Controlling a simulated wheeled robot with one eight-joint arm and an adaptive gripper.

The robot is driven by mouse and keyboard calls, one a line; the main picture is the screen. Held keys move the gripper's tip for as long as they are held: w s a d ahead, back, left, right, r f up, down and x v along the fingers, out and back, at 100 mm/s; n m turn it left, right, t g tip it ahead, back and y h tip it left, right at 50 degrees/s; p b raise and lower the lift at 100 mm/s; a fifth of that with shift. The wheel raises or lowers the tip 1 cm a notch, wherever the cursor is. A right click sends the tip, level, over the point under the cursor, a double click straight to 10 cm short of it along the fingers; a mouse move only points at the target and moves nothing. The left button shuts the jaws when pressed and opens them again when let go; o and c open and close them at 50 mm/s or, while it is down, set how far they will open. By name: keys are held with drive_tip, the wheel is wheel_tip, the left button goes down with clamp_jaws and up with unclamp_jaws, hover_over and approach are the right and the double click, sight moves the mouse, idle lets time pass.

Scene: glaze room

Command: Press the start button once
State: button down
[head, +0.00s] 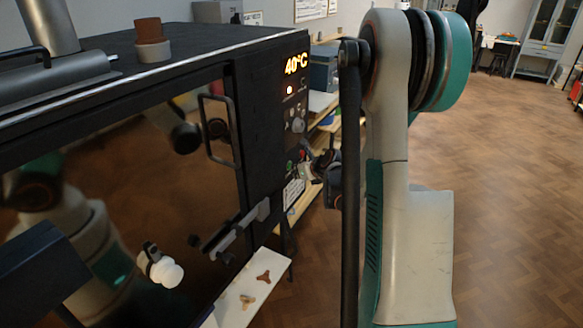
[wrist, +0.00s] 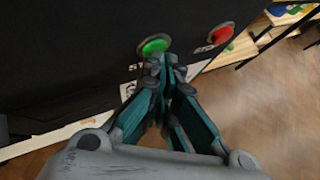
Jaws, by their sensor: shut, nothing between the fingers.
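The green start button (wrist: 154,46) is on the black front panel of the kiln, with a partly hidden label starting "ST" beneath it. My gripper (wrist: 163,64) is shut and empty, its fingertips just below the green button in the wrist view. I cannot tell whether they touch it. A red button (wrist: 221,34) sits to the right of the green one. In the head view the kiln's control panel (head: 280,110) shows a lit "40°C" display (head: 296,64). My gripper (head: 312,170) is partly hidden there behind my arm, close to the panel's lower part.
The kiln's glass door (head: 120,160) has a vertical handle (head: 219,131) left of the panel. A white shelf (head: 235,305) with small brown stilts juts out below. Brown rings (head: 149,32) stand on the kiln top. Wooden shelving stands behind; the floor at right is open.

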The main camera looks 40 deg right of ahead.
idle(0.3)
drive_tip(key=shift+s+d, duration=0.35)
drive_tip(key=shift+s, duration=0.4)
drive_tip(key=shift+s, duration=0.15)
drive_tip(key=shift+s+d+b, duration=0.15)
drive_tip(key=shift+s+d, duration=0.15)
drive_tip(key=shift+s, duration=0.45)
drive_tip(key=shift+s+d+b, duration=0.2)
drive_tip(key=shift+s+d, duration=0.15)
drive_tip(key=shift+s, duration=0.35)
drive_tip(key=shift+s+d+b, duration=0.15)
drive_tip(key=shift+s+d, duration=0.15)
drive_tip(key=shift+s, duration=0.45)
